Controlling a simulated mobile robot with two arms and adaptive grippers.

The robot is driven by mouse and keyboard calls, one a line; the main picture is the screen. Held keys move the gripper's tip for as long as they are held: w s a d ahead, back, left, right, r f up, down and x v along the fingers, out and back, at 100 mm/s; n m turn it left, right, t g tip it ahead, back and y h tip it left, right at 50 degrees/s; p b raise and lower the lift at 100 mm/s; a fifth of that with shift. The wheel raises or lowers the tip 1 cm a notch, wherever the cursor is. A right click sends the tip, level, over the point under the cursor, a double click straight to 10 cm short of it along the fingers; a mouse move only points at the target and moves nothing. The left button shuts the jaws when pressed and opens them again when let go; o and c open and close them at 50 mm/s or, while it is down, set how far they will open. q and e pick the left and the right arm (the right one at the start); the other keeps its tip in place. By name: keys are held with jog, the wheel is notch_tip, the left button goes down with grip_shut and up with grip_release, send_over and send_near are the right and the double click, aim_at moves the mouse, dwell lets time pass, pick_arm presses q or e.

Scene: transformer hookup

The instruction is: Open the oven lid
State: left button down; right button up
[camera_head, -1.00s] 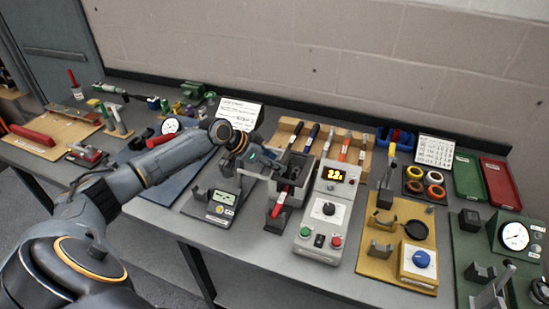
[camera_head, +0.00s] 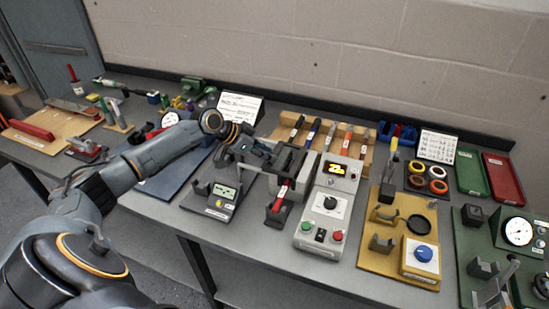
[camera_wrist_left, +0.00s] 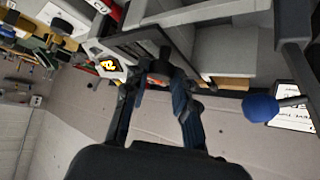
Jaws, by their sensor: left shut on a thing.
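The oven is a small grey box (camera_head: 301,174) beside its pale control panel (camera_head: 331,203), which has a lit yellow display. My left gripper (camera_head: 266,155) is at the oven's left upper edge, shut on what looks like the dark oven lid. In the left wrist view the dark fingers (camera_wrist_left: 163,72) meet a dark, flat, framed part (camera_wrist_left: 150,42) next to the lit display. The fingers hide the exact grip point, and how far the lid stands open is hard to tell. My right gripper is not in view.
A red-handled tool (camera_head: 280,197) stands in a holder in front of the oven. A meter (camera_head: 224,195) is to its left. A wooden rack of tools (camera_head: 365,150) stands behind. In the wrist view a blue ball knob (camera_wrist_left: 260,107) is close by.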

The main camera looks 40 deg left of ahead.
pick_arm(q)
jog(key=shift+s+a, duration=0.25)
jog(key=shift+a, duration=0.65)
jog(key=c, duration=1.1)
grip_release()
jog(key=v, duration=1.2)
